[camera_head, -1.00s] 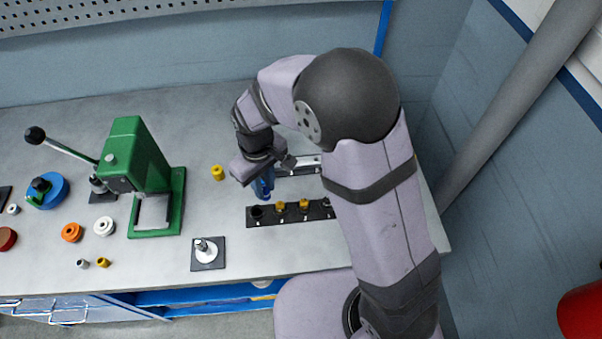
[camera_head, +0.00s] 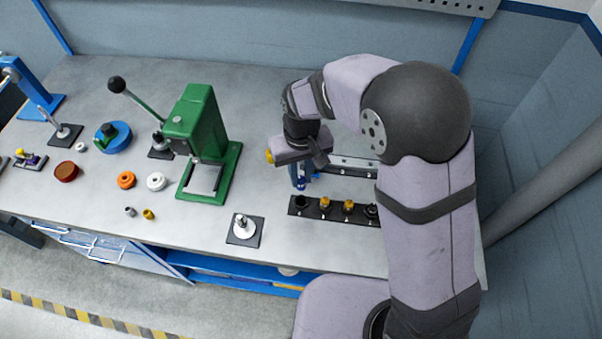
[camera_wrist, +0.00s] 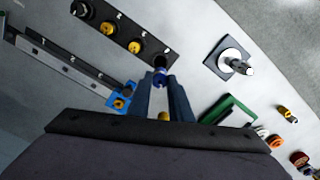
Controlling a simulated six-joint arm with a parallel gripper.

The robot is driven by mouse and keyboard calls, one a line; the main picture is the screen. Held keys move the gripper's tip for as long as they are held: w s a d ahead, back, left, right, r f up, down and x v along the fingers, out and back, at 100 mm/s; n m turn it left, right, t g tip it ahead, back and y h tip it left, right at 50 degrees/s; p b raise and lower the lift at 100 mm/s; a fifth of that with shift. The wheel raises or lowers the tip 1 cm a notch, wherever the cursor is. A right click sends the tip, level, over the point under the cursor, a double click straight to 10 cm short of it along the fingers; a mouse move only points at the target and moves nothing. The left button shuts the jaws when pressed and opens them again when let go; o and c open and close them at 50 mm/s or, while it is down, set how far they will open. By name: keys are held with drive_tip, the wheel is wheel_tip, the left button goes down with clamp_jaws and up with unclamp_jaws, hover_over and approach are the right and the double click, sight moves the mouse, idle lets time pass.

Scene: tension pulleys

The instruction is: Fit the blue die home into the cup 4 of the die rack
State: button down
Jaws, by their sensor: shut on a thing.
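My gripper (camera_wrist: 161,84) is shut on the blue die (camera_wrist: 160,79), which shows as a small blue cylinder between the fingertips in the wrist view. In the head view the gripper (camera_head: 300,180) points down just behind the left end of the die rack (camera_head: 313,211). The die rack is a black strip with a row of cups. Its end cup (camera_wrist: 164,61) looks dark and empty and lies just beyond the die in the wrist view. The two middle cups hold yellow dies (camera_wrist: 135,47). The far end cup holds a dark-looking piece (camera_wrist: 80,9). I cannot read the cup numbers clearly.
A grey rail (camera_head: 352,163) with a blue end block (camera_wrist: 122,97) lies behind the rack. A green press (camera_head: 197,125) stands to the left. A black plate with a pale post (camera_head: 244,229) lies in front. Orange (camera_head: 126,180) and white (camera_head: 156,181) rings lie further left.

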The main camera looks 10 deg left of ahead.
sight(301, 189)
drive_tip(key=shift+f+b, duration=2.75)
drive_tip(key=shift+f, duration=0.6)
drive_tip(key=shift+f+p, duration=0.15)
drive_tip(key=shift+p, duration=0.15)
drive_tip(key=shift+f, duration=0.3)
drive_tip(key=shift+f+b, duration=0.8)
drive_tip(key=shift+f, duration=0.1)
drive_tip(key=shift+s, duration=0.1)
drive_tip(key=c, duration=1.5)
unclamp_jaws()
drive_tip(key=shift+c, duration=0.2)
drive_tip(key=shift+r, duration=0.1)
